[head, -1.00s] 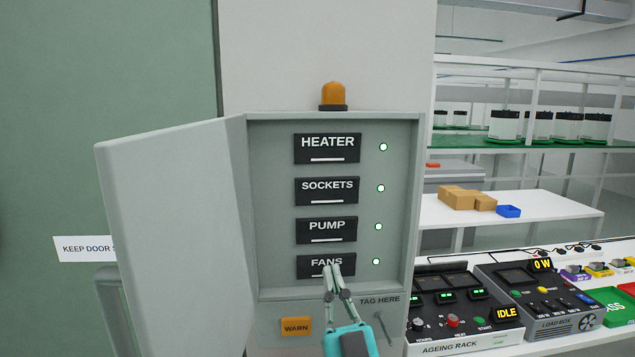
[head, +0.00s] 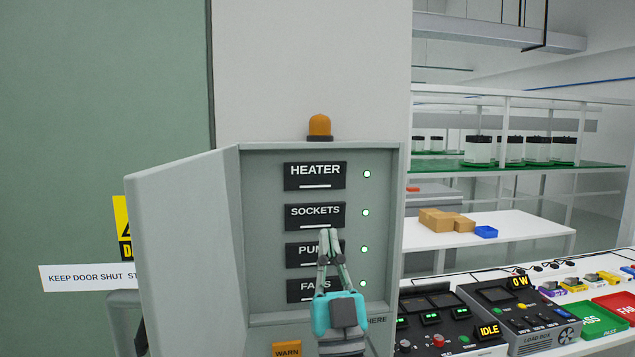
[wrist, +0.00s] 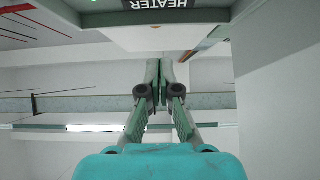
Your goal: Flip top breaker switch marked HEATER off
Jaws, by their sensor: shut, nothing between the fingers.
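The HEATER switch (head: 315,176) is the top black breaker in the open grey panel box, with a lit green light (head: 367,174) beside it. The SOCKETS switch (head: 315,216), PUMP switch (head: 299,255) and FANS switch (head: 300,291) sit below it, each with a green light lit. My gripper (head: 330,236) is shut and empty, its tips in front of the PUMP switch just below the SOCKETS label, partly hiding PUMP and FANS. In the wrist view my gripper (wrist: 161,62) points up, and the HEATER label (wrist: 160,4) shows upside down at the top edge.
The panel door (head: 190,260) stands open at the left. An orange beacon (head: 319,125) sits on top of the box. At the right is a bench with the ageing rack and load box (head: 522,312).

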